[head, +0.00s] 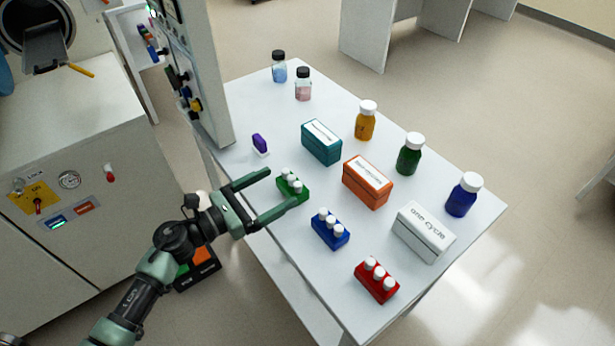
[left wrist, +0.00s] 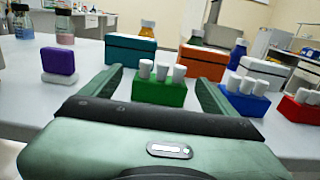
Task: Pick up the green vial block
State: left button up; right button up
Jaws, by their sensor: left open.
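The green vial block (head: 292,186) stands on the white table near its left edge, with several white-capped vials in a row on top. My left gripper (head: 283,189) is open, its two fingers reaching in from the left on either side of the block. In the left wrist view the green vial block (left wrist: 160,92) stands upright between the fingers of my left gripper (left wrist: 160,85), with visible gaps on both sides. My right gripper is not in either view.
A blue vial block (head: 330,231) and a red one (head: 376,283) stand nearer the front. Teal (head: 321,143), orange (head: 367,183) and white (head: 422,234) boxes stand behind. A small purple item (head: 259,143) lies near the panel. Several bottles line the far side.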

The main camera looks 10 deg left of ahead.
aim_at(295, 176)
pick_arm(q)
jog(key=shift+w+d+r, duration=0.1)
jog(key=shift+w+d, duration=0.35)
jog(key=shift+p+x, duration=0.5)
jog(key=shift+x, duration=0.4)
jog(key=x, duration=0.1)
jog(key=p+x, duration=0.1)
jog(key=x, duration=0.1)
jog(key=p+x, duration=0.1)
jog(key=shift+w+d+r, duration=0.1)
jog(key=shift+d+r, duration=0.15)
jog(key=shift+d, duration=0.05)
jog(key=shift+w+d, duration=0.2)
jog(key=shift+f, duration=0.1)
jog(key=shift+c, duration=0.3)
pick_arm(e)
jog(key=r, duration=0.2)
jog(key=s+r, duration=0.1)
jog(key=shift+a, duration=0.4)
pick_arm(q)
jog(key=c, duration=1.7)
jog(key=shift+o, duration=0.2)
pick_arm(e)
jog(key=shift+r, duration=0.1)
